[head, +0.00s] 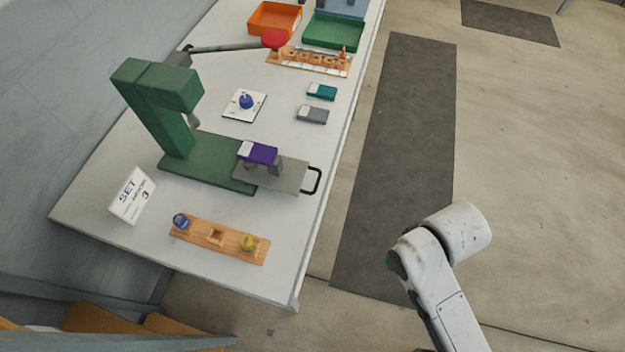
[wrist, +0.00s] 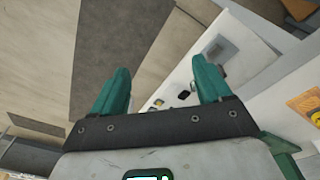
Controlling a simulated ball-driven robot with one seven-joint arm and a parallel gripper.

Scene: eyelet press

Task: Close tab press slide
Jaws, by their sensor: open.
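The green press (head: 160,95) stands on the white table. Its grey slide plate (head: 285,175) sticks out to the right of the green base (head: 205,165), with a black handle (head: 313,181) at its outer end near the table edge. A purple and white tab (head: 258,153) sits raised on the slide, outside the press head. My gripper (wrist: 160,66) is open, with two teal fingers apart and nothing between them in the wrist view. In the head view my arm is at the lower right, off the table and apart from the handle; its fingers are mostly hidden there.
A wooden holder (head: 218,238) and a SET sign (head: 131,195) stand near the front. A teal block (head: 321,91), a grey block (head: 313,114) and a white plate with a blue knob (head: 246,101) lie behind. Orange (head: 274,19) and green (head: 333,32) trays are at the back. Floor right of the table is clear.

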